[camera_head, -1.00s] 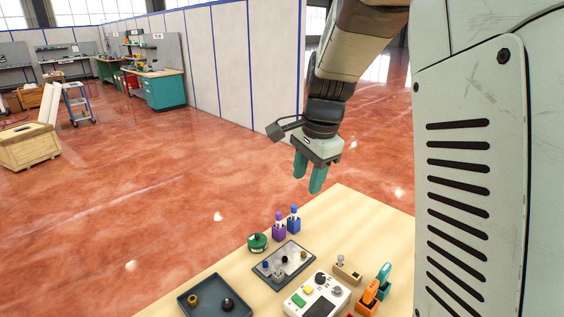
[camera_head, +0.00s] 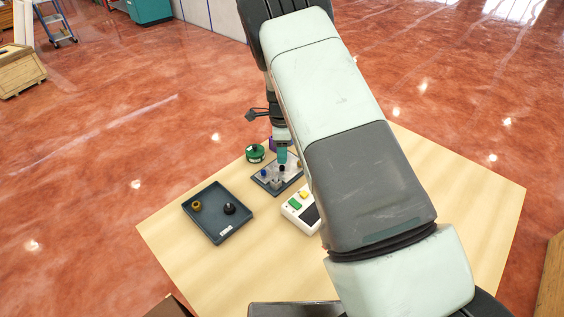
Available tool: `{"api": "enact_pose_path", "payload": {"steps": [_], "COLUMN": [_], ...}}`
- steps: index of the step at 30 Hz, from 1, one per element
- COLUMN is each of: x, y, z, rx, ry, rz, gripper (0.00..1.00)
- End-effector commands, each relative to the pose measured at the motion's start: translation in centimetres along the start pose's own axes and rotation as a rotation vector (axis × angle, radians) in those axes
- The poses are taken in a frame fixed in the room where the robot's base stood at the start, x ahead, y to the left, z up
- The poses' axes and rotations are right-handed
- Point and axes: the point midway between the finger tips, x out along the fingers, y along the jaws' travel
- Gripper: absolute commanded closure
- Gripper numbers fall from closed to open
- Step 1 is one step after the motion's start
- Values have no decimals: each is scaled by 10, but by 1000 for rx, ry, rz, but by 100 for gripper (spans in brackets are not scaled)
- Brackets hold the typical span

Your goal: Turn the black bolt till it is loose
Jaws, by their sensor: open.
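A grey plate (camera_head: 264,184) with several bolts lies on the table left of my arm. A black bolt (camera_head: 282,168) stands on it, just below my gripper's fingertips. My gripper (camera_head: 282,160) points down over the plate with its teal fingers open. I cannot tell whether the fingers are around the black bolt or just above it. A blue bolt (camera_head: 264,172) stands on the plate's left side. My arm hides part of the plate's right side.
A dark tray (camera_head: 202,226) on the left holds a brass piece (camera_head: 196,206) and a black piece (camera_head: 229,208). A green round object (camera_head: 255,152) sits behind the plate. A white box with buttons (camera_head: 290,212) is partly behind my arm. The table's front left is clear.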

Motion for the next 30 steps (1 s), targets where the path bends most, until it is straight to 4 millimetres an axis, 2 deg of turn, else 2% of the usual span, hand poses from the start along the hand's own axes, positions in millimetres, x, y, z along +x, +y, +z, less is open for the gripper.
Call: {"api": "enact_pose_path", "payload": {"steps": [3,9,20,21,27,30], "x": [23,47,53,53,53,53], "y": [0,0,0,0,0,0], "z": [0,0,0,0,0,0], "rx": [0,-1,-1,-1,-1,-1], "ry": [0,0,-1,-1,0,0], "rz": [2,0,-1,-1,-1,-1], "gripper": [56,56,56,58,89,100]}}
